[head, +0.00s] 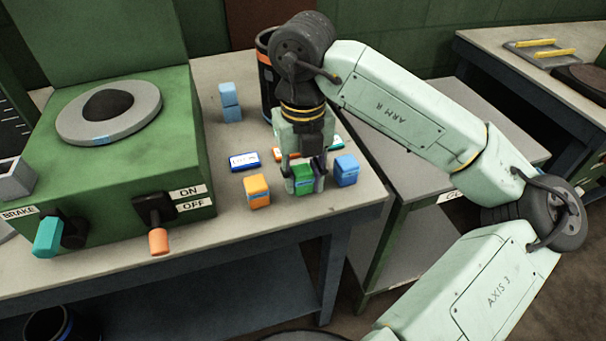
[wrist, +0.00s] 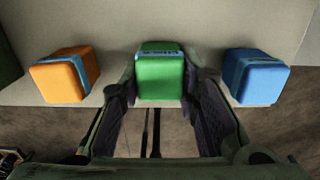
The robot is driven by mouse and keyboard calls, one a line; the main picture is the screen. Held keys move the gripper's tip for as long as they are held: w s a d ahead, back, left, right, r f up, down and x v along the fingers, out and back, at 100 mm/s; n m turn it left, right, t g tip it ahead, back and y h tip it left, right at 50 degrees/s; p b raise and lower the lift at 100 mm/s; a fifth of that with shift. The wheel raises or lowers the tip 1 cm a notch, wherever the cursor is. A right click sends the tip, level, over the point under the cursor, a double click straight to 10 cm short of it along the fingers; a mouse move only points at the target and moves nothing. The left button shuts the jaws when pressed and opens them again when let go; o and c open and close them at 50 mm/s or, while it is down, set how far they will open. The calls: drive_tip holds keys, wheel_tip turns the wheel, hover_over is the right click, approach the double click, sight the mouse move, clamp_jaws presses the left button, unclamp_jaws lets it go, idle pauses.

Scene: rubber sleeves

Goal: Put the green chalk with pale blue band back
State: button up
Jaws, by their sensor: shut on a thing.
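The green chalk is a green block with a pale blue band (head: 303,180). It is near the front right part of the table (head: 270,232), between an orange block (head: 257,191) and a blue block (head: 346,171). My gripper (head: 304,178) points down and is shut on the green chalk. In the wrist view the chalk (wrist: 160,78) sits between the two dark finger pads, band toward the top. The orange block (wrist: 65,75) is to its left and the blue block (wrist: 256,77) to its right, both apart from the fingers. I cannot tell whether the chalk touches the table.
Flat labelled pieces (head: 244,161) lie behind the blocks. A green machine (head: 130,150) with levers fills the left. A lower grey surface (head: 450,130) is to the right.

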sight(303, 172)
drive_tip(key=o, duration=1)
drive_tip(key=shift+o, duration=0.2)
wheel_tip(303, 172, up, 12)
drive_tip(key=b, duration=0.1)
drive_tip(key=shift+r+b, duration=0.2)
drive_tip(key=shift+b, duration=0.15)
